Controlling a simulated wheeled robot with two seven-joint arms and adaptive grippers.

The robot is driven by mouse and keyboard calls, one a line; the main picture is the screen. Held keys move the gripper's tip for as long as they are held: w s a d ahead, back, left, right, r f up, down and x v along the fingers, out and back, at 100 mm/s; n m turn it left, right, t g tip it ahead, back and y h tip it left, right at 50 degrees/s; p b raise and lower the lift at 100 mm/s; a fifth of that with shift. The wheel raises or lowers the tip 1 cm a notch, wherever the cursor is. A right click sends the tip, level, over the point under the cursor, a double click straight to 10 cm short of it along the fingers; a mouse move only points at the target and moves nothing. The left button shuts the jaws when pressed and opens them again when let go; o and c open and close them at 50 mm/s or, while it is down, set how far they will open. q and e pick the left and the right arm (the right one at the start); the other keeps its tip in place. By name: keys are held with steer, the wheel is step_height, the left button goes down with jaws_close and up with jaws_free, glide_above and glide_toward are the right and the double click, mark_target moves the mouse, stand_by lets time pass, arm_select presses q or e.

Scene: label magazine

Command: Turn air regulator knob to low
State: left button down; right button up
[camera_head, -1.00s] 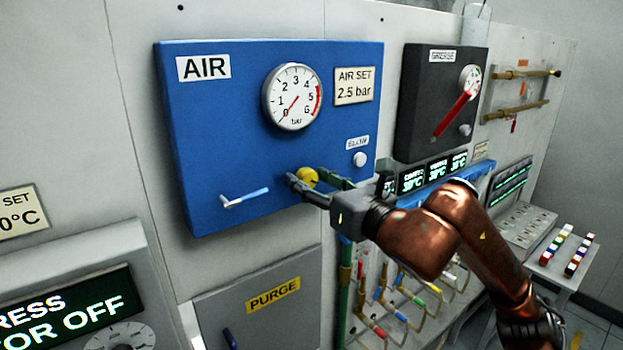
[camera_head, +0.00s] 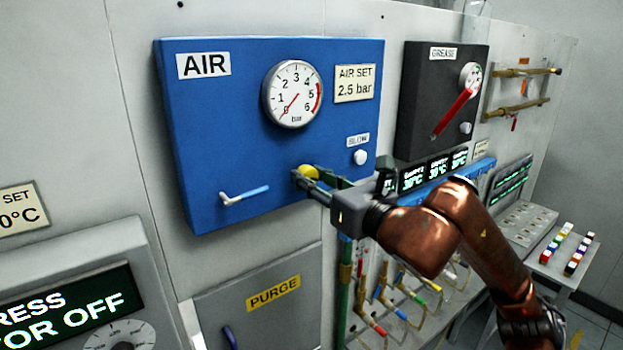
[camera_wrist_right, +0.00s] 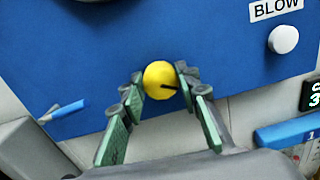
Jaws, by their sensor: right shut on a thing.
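The yellow air regulator knob (camera_head: 308,172) sits low on the blue AIR panel (camera_head: 225,130). In the right wrist view the knob (camera_wrist_right: 160,80) shows a dark pointer mark towards its right side. My right gripper (camera_head: 311,180) has its fingers on both sides of the knob; in the wrist view the gripper (camera_wrist_right: 160,84) is shut on it. The round gauge (camera_head: 293,94) above has a red needle pointing down-left, near the 0 end. A label (camera_head: 355,84) reads AIR SET 2.5 bar. My left gripper is not in view.
A lever with a blue handle (camera_head: 244,195) is left of the knob. A white BLOW button (camera_head: 360,157) is to the upper right. A dark GREASE panel (camera_head: 420,85) with a gauge and red lever stands further right. Several coloured hoses hang below.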

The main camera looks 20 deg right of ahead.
steer(key=shift+f+n+b, duration=0.1)
steer(key=shift+n+b, duration=0.6)
steer(key=shift+n, duration=0.4)
steer(key=n+b, duration=0.1)
steer(key=n, duration=0.1)
steer(key=shift+n, duration=0.3)
steer(key=n+b, duration=0.1)
steer(key=n, duration=0.1)
steer(key=shift+n, duration=0.4)
steer(key=n, duration=0.3)
steer(key=shift+n, duration=0.4)
steer(key=n, duration=0.2)
steer(key=shift+n, duration=0.3)
steer(key=n, duration=0.3)
steer(key=shift+n, duration=0.4)
steer(key=n, duration=0.6)
steer(key=shift+f+y+p, duration=0.1)
steer(key=shift+y+p, duration=0.3)
steer(key=shift+n, duration=0.4)
